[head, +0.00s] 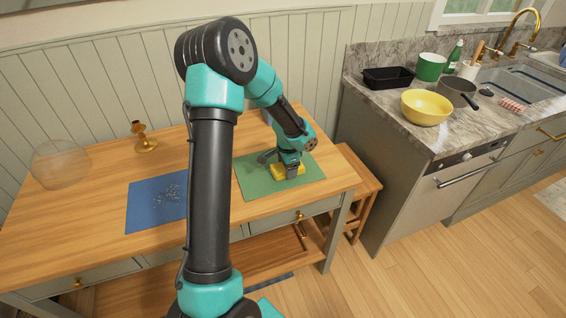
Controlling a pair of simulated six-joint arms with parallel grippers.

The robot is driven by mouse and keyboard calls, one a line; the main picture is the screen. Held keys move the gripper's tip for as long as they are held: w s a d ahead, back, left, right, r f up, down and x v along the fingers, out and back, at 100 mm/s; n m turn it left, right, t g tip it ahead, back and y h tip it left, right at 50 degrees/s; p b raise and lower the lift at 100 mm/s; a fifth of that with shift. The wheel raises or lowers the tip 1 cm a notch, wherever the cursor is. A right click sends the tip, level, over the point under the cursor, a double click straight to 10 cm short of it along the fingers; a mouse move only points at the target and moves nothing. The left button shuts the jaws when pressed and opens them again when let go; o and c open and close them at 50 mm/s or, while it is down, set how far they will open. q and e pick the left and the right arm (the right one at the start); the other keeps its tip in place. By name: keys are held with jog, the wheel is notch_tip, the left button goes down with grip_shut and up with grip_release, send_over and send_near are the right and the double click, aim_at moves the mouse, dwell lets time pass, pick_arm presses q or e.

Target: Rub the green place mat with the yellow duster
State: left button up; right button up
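The green place mat (252,185) lies flat on the right part of the wooden table; no specks show on its visible part. The yellow duster (280,175) rests on the mat, right of its middle. My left gripper (290,170) points down onto the duster and appears closed around it; the fingertips are partly hidden. My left arm rises through the middle of the view and bends down to the mat. My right gripper is not in view.
A blue mat (143,205) with pale specks lies left of the green one, partly behind my arm. A brass candle holder (146,140) and a clear glass bowl (60,165) stand farther left. The counter (415,130) at right holds a yellow bowl (425,108) and pots.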

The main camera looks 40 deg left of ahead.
pick_arm(q)
jog(key=shift+s+d, duration=0.4)
jog(key=shift+d, duration=0.4)
jog(key=shift+r, duration=4.05)
